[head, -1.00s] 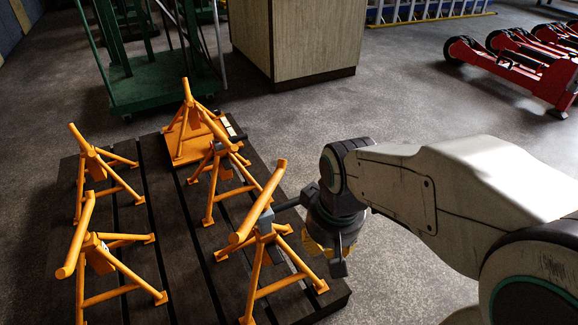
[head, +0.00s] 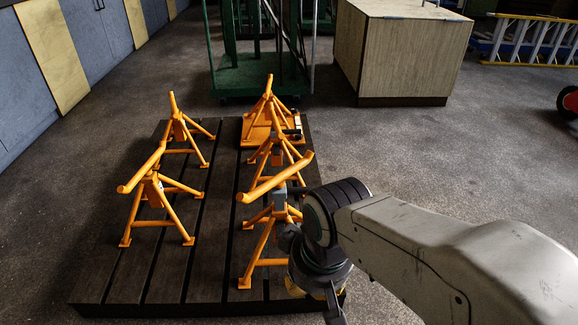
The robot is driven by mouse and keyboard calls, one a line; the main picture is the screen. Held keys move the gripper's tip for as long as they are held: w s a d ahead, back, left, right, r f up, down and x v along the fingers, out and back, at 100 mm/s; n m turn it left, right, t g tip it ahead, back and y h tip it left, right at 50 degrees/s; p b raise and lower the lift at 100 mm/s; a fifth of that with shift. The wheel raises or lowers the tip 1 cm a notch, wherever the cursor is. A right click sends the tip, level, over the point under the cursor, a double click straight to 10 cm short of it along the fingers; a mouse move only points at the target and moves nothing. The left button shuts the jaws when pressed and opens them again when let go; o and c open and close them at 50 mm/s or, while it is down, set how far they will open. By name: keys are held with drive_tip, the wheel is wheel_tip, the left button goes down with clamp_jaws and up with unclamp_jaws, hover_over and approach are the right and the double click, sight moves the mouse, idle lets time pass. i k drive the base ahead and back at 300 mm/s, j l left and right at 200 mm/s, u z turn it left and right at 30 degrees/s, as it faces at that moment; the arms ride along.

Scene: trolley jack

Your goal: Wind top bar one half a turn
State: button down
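Several orange stands with slanted top bars stand on a dark slatted pallet (head: 175,285). The front right stand's top bar (head: 275,180) slopes up to the right, with a grey block (head: 279,198) beneath it. The front left stand's top bar (head: 141,172) slopes the same way. Which bar is "one" is not marked. My gripper (head: 312,272) is low, just right of the front right stand, below its bar. Its dark fingers look spread apart, and I see nothing held. My gripper and wrist hide part of that stand's right side; whether they touch is unclear.
A green trolley (head: 255,75) and a wooden cabinet (head: 405,50) stand behind the pallet. Grey cabinets (head: 65,50) line the left wall. A ladder (head: 530,40) is at the back right.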

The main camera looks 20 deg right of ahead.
sight(278, 182)
drive_tip(key=l+u, duration=0.45)
drive_tip(key=k+l+u, duration=0.15)
drive_tip(key=l+u, duration=0.15)
drive_tip(key=u, duration=0.15)
drive_tip(key=k+l+u, duration=0.15)
drive_tip(key=l+u, duration=0.15)
drive_tip(key=u, duration=0.15)
drive_tip(key=k+l+u, duration=0.2)
drive_tip(key=u, duration=0.25)
drive_tip(key=l+u, duration=0.4)
drive_tip(key=k+l+u, duration=0.2)
drive_tip(key=u, duration=0.25)
drive_tip(key=k+l+u, duration=0.2)
drive_tip(key=l+u, duration=0.2)
drive_tip(key=k+l+u, duration=0.2)
drive_tip(key=u, duration=0.25)
drive_tip(key=l, duration=0.1)
